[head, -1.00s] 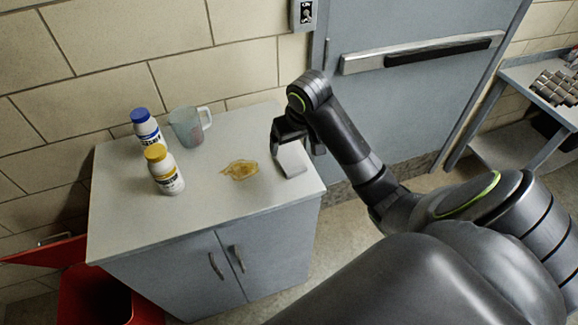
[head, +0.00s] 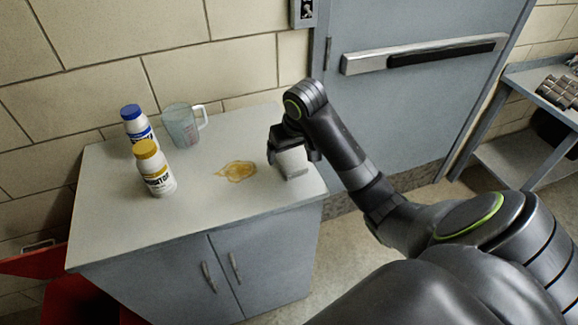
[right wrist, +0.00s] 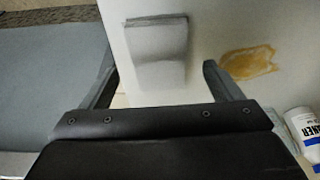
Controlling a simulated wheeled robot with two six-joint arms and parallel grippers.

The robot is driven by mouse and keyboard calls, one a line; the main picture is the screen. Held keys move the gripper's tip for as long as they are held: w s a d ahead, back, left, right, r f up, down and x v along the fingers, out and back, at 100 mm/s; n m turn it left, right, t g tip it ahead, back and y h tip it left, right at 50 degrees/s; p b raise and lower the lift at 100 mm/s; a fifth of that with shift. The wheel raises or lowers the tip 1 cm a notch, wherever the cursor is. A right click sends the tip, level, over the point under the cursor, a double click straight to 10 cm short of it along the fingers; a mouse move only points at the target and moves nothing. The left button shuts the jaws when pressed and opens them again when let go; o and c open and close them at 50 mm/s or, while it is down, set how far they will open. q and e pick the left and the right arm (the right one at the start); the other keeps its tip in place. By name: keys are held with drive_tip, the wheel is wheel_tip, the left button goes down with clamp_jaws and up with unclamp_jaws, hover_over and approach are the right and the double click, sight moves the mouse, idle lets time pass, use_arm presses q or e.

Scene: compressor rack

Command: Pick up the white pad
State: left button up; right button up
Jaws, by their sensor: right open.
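The white pad (head: 294,163) lies on the cabinet top near its right end. It is a pale block, partly hidden by my right gripper in the head view. My right gripper (head: 294,154) is open above the pad, pointing down. In the right wrist view the pad (right wrist: 157,52) shows whole, between and beyond the two open fingertips of the gripper (right wrist: 160,68). Nothing is held, and I cannot tell whether a finger touches the pad. My left gripper is not in view.
A yellow-brown spill (head: 236,171) lies left of the pad. A yellow-capped bottle (head: 156,172), a blue-capped bottle (head: 137,126) and a clear jug (head: 182,127) stand farther left. The cabinet top (head: 205,205) is clear in front. A red bin (head: 85,300) stands at lower left.

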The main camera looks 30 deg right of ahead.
sight(290, 159)
drive_tip(key=shift+w+f+b, duration=0.25)
drive_tip(key=shift+f+b, duration=0.1)
drive_tip(key=shift+f, duration=0.35)
drive_tip(key=shift+w+d+f, duration=0.1)
drive_tip(key=shift+w+f, duration=0.15)
drive_tip(key=shift+f, duration=0.45)
drive_tip(key=c, duration=1.1)
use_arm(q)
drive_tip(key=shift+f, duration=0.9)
use_arm(e)
drive_tip(key=shift+o, duration=0.2)
drive_tip(key=shift+r, duration=0.15)
